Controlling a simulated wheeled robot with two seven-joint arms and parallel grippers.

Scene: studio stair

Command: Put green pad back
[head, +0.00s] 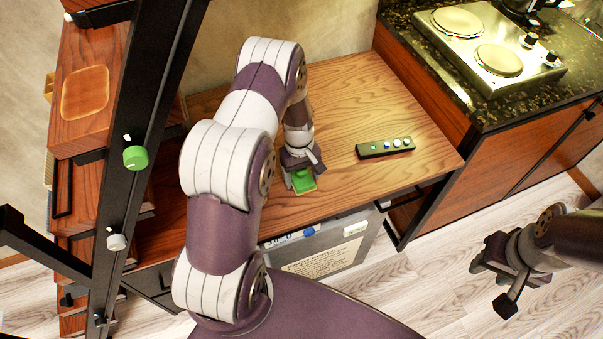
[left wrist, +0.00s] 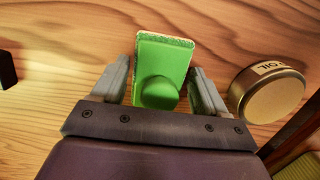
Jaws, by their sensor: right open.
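The green pad (head: 304,180) is at the front part of the wooden bench top, and a rounded green lump shows on it in the left wrist view (left wrist: 165,60). My left gripper (head: 302,165) reaches down over the pad. In the left wrist view its two fingers (left wrist: 163,78) lie along both sides of the pad, with their tips against its edges. I cannot tell whether the pad rests on the wood or is just above it. My right gripper (head: 507,272) is open and empty, out over the floor at the lower right.
A black button strip (head: 385,147) lies on the bench. A round labelled tin (left wrist: 270,93) stands close to my left gripper. A black post (head: 160,90) with a green knob (head: 135,157) rises at left. A hotplate (head: 490,45) sits on the dark counter. Bench room is free towards the back.

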